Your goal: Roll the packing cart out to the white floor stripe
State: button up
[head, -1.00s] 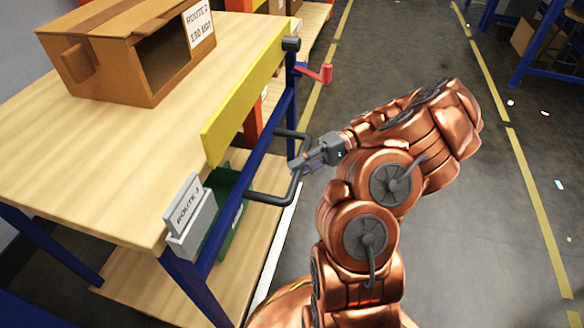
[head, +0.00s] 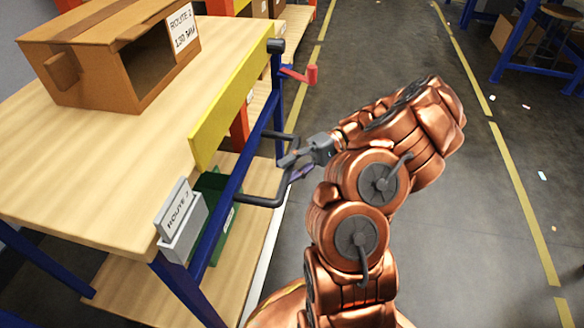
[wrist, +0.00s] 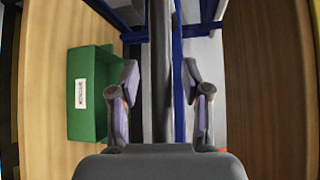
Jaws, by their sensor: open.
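The packing cart (head: 110,135) has a pale wooden top, a blue frame and a lower shelf. Its dark U-shaped handle (head: 262,202) sticks out from the near right side. My gripper (head: 293,166) is at the outer bar of this handle. In the wrist view my gripper (wrist: 160,78) is open, with a finger on each side of the dark handle bar (wrist: 160,40) and visible gaps. The white floor stripe (head: 268,249) shows along the right edge of the lower shelf; part of it is hidden by the cart and my arm.
An open cardboard box (head: 95,85) stands on the cart top. A yellow board (head: 225,110) and a grey card holder (head: 182,235) are on its side. A green bin (head: 213,190) sits below. A red crank (head: 300,73) juts out behind. The grey floor (head: 450,240) at right is mostly clear.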

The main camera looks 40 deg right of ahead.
jog(key=shift+r, duration=0.55)
jog(key=o, duration=0.5)
notch_tip(320, 180, up, 5)
jog(key=shift+w+r, duration=0.15)
jog(key=shift+c, duration=0.2)
jog(key=r, duration=0.3)
jog(key=shift+s, duration=0.25)
jog(key=c, duration=0.5)
jog(key=shift+o, duration=0.2)
jog(key=shift+w+r, duration=0.1)
jog(key=shift+r, duration=0.35)
jog(key=shift+f, duration=0.15)
